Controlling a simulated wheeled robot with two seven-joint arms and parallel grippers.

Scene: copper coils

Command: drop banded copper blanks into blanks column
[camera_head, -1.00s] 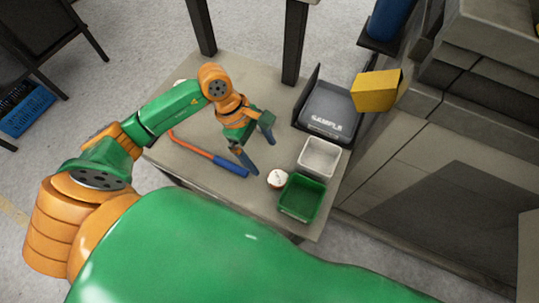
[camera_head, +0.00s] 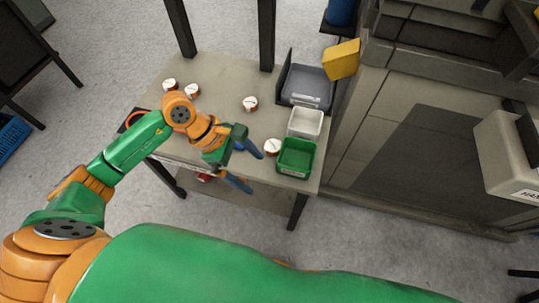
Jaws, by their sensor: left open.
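Several small round white pieces with copper-coloured bands lie on the table (camera_head: 222,75). Two are at the far left, one (camera_head: 170,84) beside another (camera_head: 192,90). One (camera_head: 250,103) is near the middle, and one (camera_head: 272,147) is just left of the green bin (camera_head: 296,158). My left gripper (camera_head: 245,166) is open and empty, its fingers apart near the table's front edge, left of the nearest piece. My right gripper is not in view. I cannot tell which container is the blanks column.
A white bin (camera_head: 305,122) stands behind the green bin, and a dark grey tray (camera_head: 306,86) behind that. A yellow box (camera_head: 342,59) and grey machinery (camera_head: 430,140) stand on the right. My left arm covers the table's left front. An orange tool end (camera_head: 133,117) shows at the left edge.

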